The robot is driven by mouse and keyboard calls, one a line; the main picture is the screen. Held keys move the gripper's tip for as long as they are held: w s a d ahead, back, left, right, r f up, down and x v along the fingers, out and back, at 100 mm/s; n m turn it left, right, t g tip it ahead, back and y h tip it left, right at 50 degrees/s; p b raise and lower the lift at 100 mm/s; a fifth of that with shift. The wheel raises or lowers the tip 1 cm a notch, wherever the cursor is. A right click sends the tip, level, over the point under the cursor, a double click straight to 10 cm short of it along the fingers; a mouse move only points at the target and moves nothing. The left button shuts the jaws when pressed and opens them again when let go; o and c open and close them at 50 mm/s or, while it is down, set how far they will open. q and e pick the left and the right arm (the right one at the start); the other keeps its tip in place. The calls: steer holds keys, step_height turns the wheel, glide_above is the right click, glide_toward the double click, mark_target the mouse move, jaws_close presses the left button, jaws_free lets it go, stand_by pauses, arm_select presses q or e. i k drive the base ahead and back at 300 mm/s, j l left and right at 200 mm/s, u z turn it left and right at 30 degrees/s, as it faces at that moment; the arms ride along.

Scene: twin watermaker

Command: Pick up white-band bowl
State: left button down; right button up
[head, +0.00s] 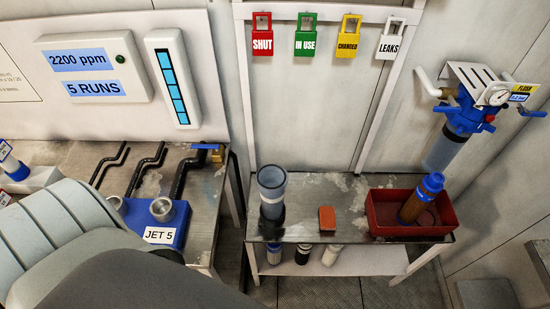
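An upright, open-topped blue-grey translucent bowl (271,181) stands on the left part of the metal bench (340,190), with a dark lower part. I cannot tell clearly whether it carries a white band. A brown cylinder with a blue cap (417,199) stands tilted in a red tray (380,224) at the bench's right end. Neither gripper is in view. A large grey part of my own arm fills the lower left and hides part of the left bench.
A red-brown block (327,218) lies mid-bench. Several short cylinders (303,254) stand on the shelf below. A blue JET 5 block (180,222) and black bent pipes (148,168) are on the left bench (207,193). A blue filter unit (466,118) hangs on the right wall.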

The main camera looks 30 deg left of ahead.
mark_target(272, 201)
steer(key=u, duration=1.05)
